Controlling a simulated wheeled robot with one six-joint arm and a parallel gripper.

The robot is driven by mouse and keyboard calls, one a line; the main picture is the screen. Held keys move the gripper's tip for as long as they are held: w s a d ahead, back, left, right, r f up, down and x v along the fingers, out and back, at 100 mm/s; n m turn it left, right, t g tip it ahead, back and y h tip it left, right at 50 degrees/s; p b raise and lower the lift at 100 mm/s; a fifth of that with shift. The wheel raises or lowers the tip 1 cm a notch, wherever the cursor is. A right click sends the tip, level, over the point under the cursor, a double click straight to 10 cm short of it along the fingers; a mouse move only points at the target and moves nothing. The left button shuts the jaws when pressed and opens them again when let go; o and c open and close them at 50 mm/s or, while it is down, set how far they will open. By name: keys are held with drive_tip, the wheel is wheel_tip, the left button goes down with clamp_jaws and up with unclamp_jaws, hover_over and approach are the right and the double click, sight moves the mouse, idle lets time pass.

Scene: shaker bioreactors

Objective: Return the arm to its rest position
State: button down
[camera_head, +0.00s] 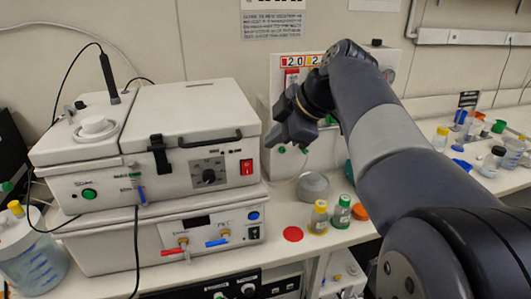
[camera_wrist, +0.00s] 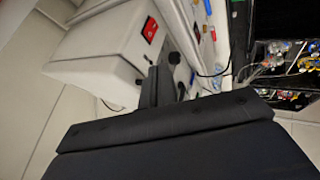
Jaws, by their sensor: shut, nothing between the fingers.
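My gripper (camera_head: 284,134) is in the middle of the head view, at the end of my grey arm, which reaches in from the lower right. It is raised above the bench, just right of the upper white shaker unit (camera_head: 200,115). Its fingers are together with nothing seen between them. In the wrist view my gripper (camera_wrist: 165,88) shows as a dark shape, and the white unit's side with a red switch (camera_wrist: 150,30) is close by. I cannot tell the exact gap between gripper and unit.
Bottles with yellow (camera_head: 319,217) and green (camera_head: 341,211) caps stand on the bench below my gripper, beside a grey round dish (camera_head: 313,186). A red disc (camera_head: 293,233) lies at the front. Several containers crowd the right side. A large jar (camera_head: 30,255) stands at left.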

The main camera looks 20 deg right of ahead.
drive_tip(key=shift+s+d+r, duration=0.2)
drive_tip(key=shift+r, duration=0.25)
